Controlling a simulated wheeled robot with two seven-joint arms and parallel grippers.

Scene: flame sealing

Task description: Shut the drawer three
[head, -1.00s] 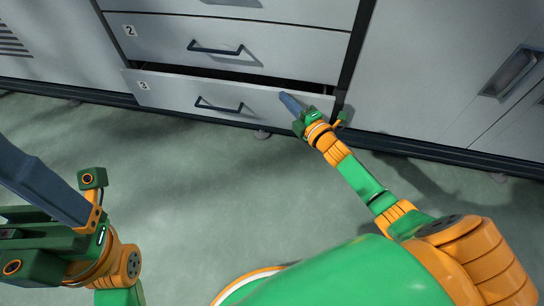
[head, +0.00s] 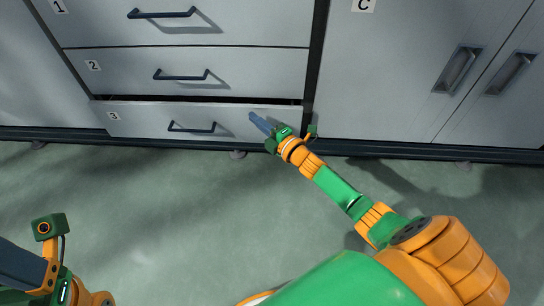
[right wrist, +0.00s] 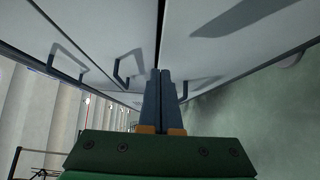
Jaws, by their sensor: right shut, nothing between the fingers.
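Drawer three (head: 148,122) is the lowest grey drawer, marked with a 3 and fitted with a dark bar handle (head: 192,128). It stands out a little, with a thin dark gap (head: 200,99) along its top edge. My right gripper (head: 254,118) is shut and empty, with its fingertips at the right part of the drawer's front. In the right wrist view its two fingers (right wrist: 165,76) lie together close to the grey fronts; exact contact is hard to tell. My left gripper (head: 18,266) is only partly in view at the lower left, away from the drawer, and its jaw is unclear.
Drawer two (head: 120,74) and drawer one (head: 110,25) above look closed. A cabinet with door C (head: 385,70) stands to the right, with recessed handles. The green-grey floor (head: 160,210) in front is clear.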

